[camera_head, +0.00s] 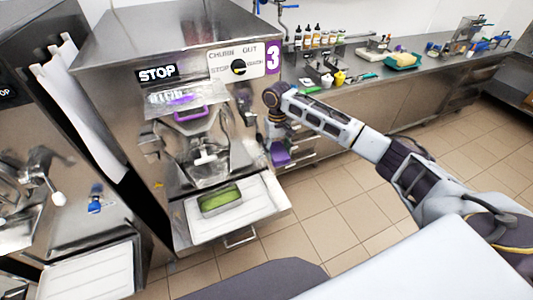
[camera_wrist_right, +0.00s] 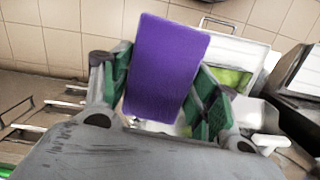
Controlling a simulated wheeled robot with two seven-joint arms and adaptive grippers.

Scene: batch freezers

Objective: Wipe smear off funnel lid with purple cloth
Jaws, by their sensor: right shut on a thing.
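My right gripper (camera_head: 275,132) is shut on a purple cloth (camera_head: 280,155) and holds it to the right of the freezer marked 3. In the right wrist view, the cloth (camera_wrist_right: 166,65) stands between the green-padded fingers (camera_wrist_right: 165,88) as a flat purple piece. The funnel lid (camera_head: 160,107) appears to be the shiny hopper top with a purple handle (camera_head: 188,115) on the freezer's front. A purple patch (camera_head: 180,99) shows on or behind it; I cannot tell if it is the smear. The cloth is apart from the lid. My left gripper is not in view.
A green-filled pan (camera_head: 221,199) sits on the white tray (camera_head: 255,199) below the spout. A counter (camera_head: 420,64) with bottles and tools runs along the back right. Another freezer stands at left. The tiled floor (camera_head: 330,205) is open.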

